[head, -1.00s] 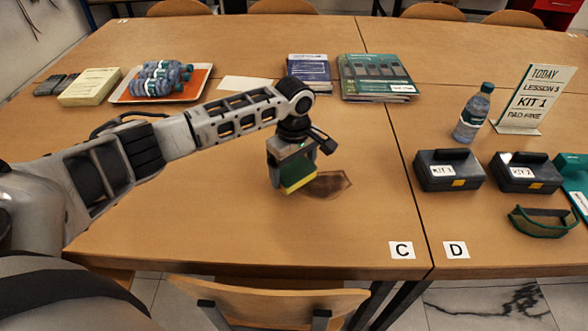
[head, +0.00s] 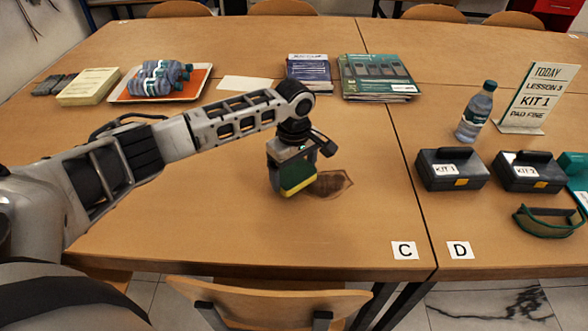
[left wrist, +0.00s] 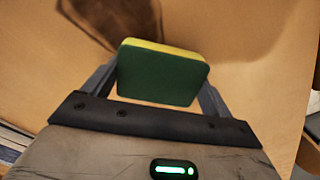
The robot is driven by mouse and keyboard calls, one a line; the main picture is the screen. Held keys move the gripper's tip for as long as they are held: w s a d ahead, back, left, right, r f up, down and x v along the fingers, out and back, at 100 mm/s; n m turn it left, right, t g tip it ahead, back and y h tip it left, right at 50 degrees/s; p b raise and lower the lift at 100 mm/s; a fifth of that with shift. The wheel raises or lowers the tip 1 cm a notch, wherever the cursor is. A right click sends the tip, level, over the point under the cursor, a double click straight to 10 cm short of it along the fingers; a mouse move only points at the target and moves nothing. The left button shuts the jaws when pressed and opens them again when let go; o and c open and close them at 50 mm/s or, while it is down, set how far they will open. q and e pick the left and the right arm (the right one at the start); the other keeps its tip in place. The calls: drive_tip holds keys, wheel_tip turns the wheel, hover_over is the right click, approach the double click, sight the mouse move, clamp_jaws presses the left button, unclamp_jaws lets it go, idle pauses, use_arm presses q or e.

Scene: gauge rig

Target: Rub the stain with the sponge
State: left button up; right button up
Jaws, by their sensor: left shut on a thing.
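The sponge (left wrist: 160,75), dark green with a yellow layer, is held between the two fingers of my left gripper (left wrist: 158,88). In the head view the sponge (head: 299,188) shows its yellow edge low at the fingertips, close to the tabletop. I cannot tell whether it touches the table. The brown stain (head: 333,185) lies on the table just right of the sponge. In the left wrist view the stain (left wrist: 115,18) shows beyond the sponge at the top. Part of it may be hidden behind the gripper. My right gripper is not in view.
The wooden table (head: 225,225) is clear around the stain. Booklets (head: 377,77) and a tray (head: 199,88) of bottles lie farther back. Two black kit cases (head: 452,185), a bottle (head: 475,112) and a sign (head: 537,98) stand at right. A chair (head: 268,300) is in front.

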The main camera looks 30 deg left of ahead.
use_arm(q)
drive_tip(key=shift+f, duration=0.95)
drive_tip(key=shift+d, duration=0.1)
